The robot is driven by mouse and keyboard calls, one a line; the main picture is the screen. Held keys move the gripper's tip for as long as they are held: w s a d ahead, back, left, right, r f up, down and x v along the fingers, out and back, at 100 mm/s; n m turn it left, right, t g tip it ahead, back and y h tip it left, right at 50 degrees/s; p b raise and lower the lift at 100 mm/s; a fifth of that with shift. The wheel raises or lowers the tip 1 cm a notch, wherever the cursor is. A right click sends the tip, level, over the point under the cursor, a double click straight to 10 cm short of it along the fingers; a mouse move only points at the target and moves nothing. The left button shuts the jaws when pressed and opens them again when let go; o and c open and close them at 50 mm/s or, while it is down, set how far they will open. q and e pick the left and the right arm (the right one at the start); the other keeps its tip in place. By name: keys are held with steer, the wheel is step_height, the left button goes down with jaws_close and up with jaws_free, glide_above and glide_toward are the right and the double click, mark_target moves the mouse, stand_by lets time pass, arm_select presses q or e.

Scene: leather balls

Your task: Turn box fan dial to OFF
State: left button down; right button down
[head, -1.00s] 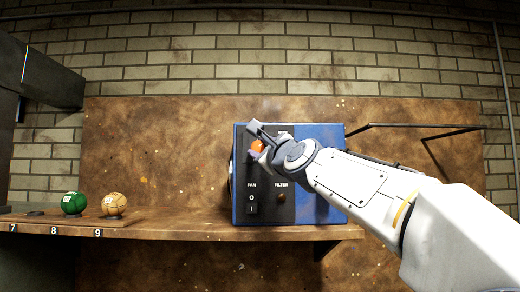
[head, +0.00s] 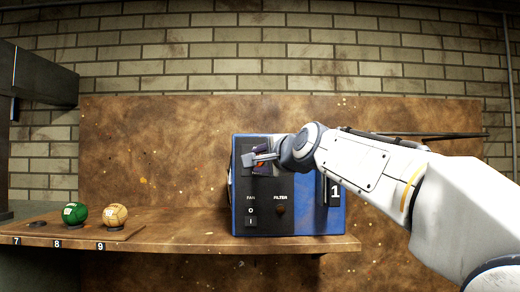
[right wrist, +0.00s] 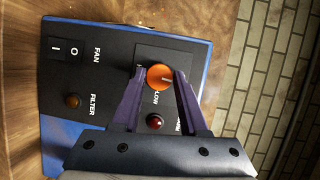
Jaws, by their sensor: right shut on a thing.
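The blue box fan (head: 334,218) with a black front panel stands on the shelf. Its orange dial (right wrist: 158,82) is at the panel's upper part, above the FAN switch in the head view. The dial bears a short pale mark, and the word LOW shows beside it; other words around it are hidden. My right gripper (head: 257,158) is shut on the dial. In the right wrist view its two purple fingers (right wrist: 160,74) sit on either side of the dial. In the head view the gripper hides most of the dial. My left gripper is not in view.
The FAN rocker switch (head: 251,215) and amber FILTER lamp (head: 280,210) are low on the panel. A red lamp (right wrist: 155,121) sits near the dial. A green ball (head: 75,213) and a tan ball (head: 115,214) rest at the shelf's left. The shelf (head: 175,235) between is clear.

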steer(key=shift+n+p, duration=0.6)
steer(key=shift+h, duration=0.3)
steer(key=shift+c, duration=2.2)
jaws_free()
steer(key=b+v, duration=0.5)
steer(key=v, duration=0.5)
steer(key=shift+s, duration=0.2)
